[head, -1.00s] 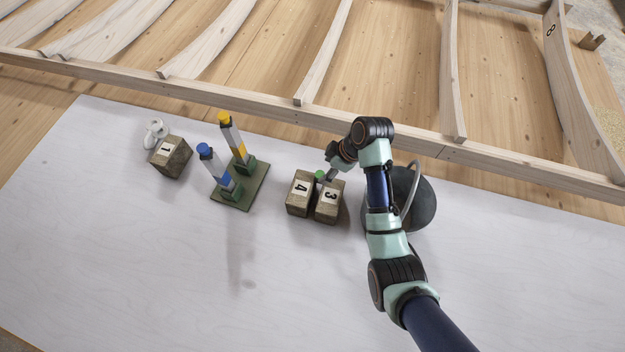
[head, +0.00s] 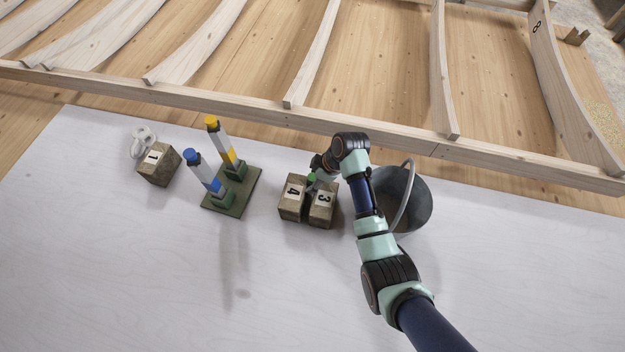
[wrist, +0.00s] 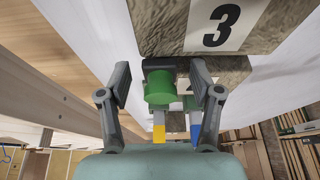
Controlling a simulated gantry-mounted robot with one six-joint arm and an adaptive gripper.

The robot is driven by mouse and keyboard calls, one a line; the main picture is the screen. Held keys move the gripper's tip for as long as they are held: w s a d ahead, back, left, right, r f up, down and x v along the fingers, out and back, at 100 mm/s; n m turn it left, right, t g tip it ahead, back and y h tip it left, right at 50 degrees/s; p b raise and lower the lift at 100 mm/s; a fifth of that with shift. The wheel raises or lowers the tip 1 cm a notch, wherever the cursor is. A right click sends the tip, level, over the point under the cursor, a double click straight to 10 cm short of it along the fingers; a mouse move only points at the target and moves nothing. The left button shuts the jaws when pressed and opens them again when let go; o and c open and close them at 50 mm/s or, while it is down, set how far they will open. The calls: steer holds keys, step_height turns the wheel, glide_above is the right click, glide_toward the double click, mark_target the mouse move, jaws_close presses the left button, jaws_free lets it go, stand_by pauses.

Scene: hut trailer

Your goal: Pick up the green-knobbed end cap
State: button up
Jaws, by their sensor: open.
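The green-knobbed end cap (wrist: 160,90) shows its round green knob and a dark body behind it in the wrist view. In the head view its green knob (head: 312,178) shows at the far side of the blocks numbered 4 (head: 294,200) and 3 (head: 321,206). My gripper (wrist: 161,82) is open, with one finger on each side of the knob. Small gaps show between the fingers and the knob, so the cap is not gripped. In the head view my wrist partly hides the fingers.
A green base (head: 243,197) holds a blue-capped post (head: 206,174) and a yellow-capped post (head: 221,142), left of the blocks. Block 1 (head: 158,165) is farther left. A grey bucket (head: 415,205) stands right, beside my arm. A wooden frame rail (head: 250,112) runs behind.

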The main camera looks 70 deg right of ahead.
steer(key=c, duration=1)
step_height(320, 180, up, 20)
steer(key=p, duration=0.4)
steer(key=shift+p, duration=0.35)
